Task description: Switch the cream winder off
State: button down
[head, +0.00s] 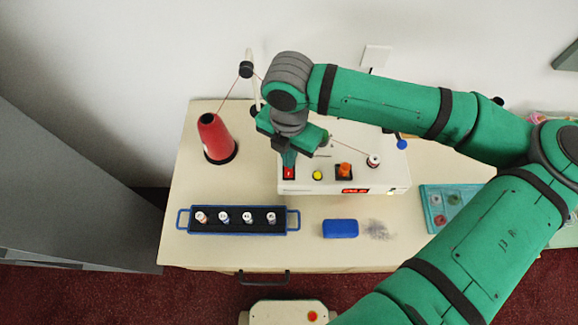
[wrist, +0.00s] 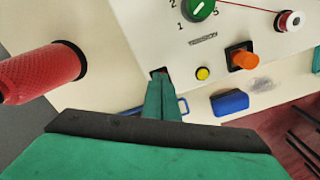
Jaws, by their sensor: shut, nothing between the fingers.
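The cream winder (head: 388,182) stands on the counter, and its top also shows in the wrist view (wrist: 135,30). A red switch (head: 289,174) sits at the left of its front in the head view. My gripper (head: 289,160) is shut and empty, with its fingertips at this switch. In the wrist view my gripper (wrist: 161,76) covers most of the switch, so its position and whether I touch it cannot be told. Right of it are a yellow button (wrist: 202,73) and an orange knob (wrist: 242,57). A green dial (wrist: 201,8) and a thread spool (wrist: 289,21) are further back.
A red thread cone (head: 214,138) stands left of the winder. A blue tray (head: 238,234) with several small spools, a blue block (head: 340,229) and a grey smudge (head: 378,230) lie in front. A teal compartment box (head: 427,215) is at the right, partly behind my arm.

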jog(key=shift+f, duration=0.2)
jog(key=shift+r, duration=0.1)
notch_tip(320, 180, up, 7)
dwell(1.0)
dwell(0.6)
